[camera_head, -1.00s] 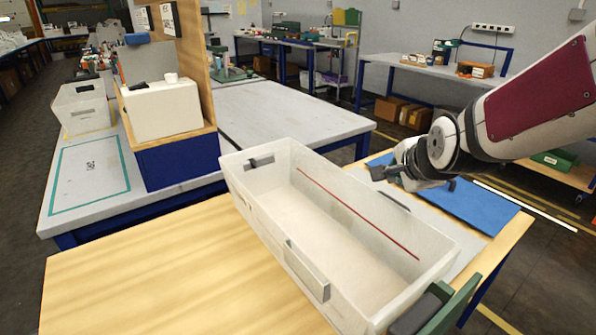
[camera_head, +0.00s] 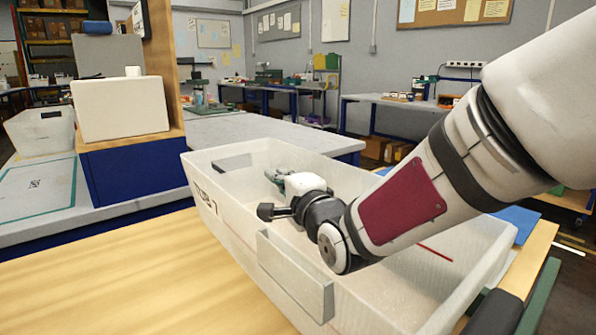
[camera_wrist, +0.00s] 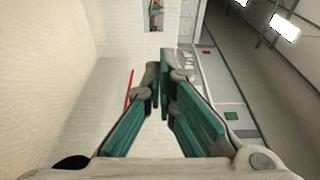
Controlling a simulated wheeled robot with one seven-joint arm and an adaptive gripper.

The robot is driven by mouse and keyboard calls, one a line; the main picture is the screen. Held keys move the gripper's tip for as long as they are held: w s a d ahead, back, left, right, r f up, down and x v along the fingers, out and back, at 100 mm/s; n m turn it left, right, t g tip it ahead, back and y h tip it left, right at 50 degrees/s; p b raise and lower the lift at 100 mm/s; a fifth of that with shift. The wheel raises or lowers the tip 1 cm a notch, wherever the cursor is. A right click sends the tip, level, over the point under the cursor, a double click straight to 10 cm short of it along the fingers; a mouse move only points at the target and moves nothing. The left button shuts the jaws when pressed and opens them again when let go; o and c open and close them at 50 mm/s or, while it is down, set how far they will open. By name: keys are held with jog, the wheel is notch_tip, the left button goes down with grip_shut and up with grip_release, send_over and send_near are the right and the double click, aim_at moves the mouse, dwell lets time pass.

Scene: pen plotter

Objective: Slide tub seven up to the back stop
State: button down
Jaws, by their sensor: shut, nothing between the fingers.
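The long whitish tub marked TUB-7 (camera_head: 225,222) stands on the wooden table, with a red line along its inner wall and a slot in its far end. My gripper (camera_head: 281,181) is over or inside the tub's far half; its exact height is unclear. In the wrist view my gripper's green fingers (camera_wrist: 160,78) are shut with nothing between them. The tub's far end wall (camera_wrist: 118,28) lies ahead of them, apart. A green bar (camera_head: 540,296) with a dark grey block (camera_head: 495,312) is by the tub's near right end; I cannot tell whether this is the back stop.
Another pale tub (camera_head: 40,130) sits at far left. The wooden table top (camera_head: 130,285) is clear left of tub seven.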

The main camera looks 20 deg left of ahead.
aim_at(252, 155)
jog(key=b+x, duration=0.3)
jog(key=x, duration=1)
jog(key=shift+a, duration=0.2)
jog(key=shift+w+a, duration=0.3)
jog(key=shift+w+a, duration=0.1)
jog(key=shift+x, duration=1)
